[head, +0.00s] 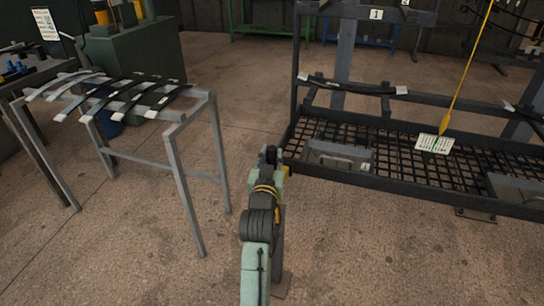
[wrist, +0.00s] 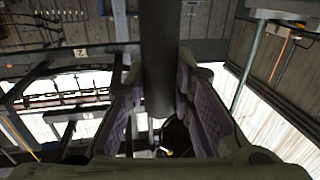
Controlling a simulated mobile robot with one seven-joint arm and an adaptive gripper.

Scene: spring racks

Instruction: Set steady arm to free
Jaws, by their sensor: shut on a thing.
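In the wrist view my gripper (wrist: 158,88) has its two purple-padded fingers on either side of a dark bar (wrist: 160,35), and is shut on it. In the head view my gripper (head: 270,155) is at the near left corner of the black rack, seen from behind my arm. What it holds is mostly hidden there.
The black mesh rack (head: 390,150) fills the right, with a yellow pointer (head: 445,122) hanging over it and a leaf spring (head: 352,87) on its rail. A grey stand (head: 188,125) with several leaf strips stands left. The floor (head: 130,250) between is clear.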

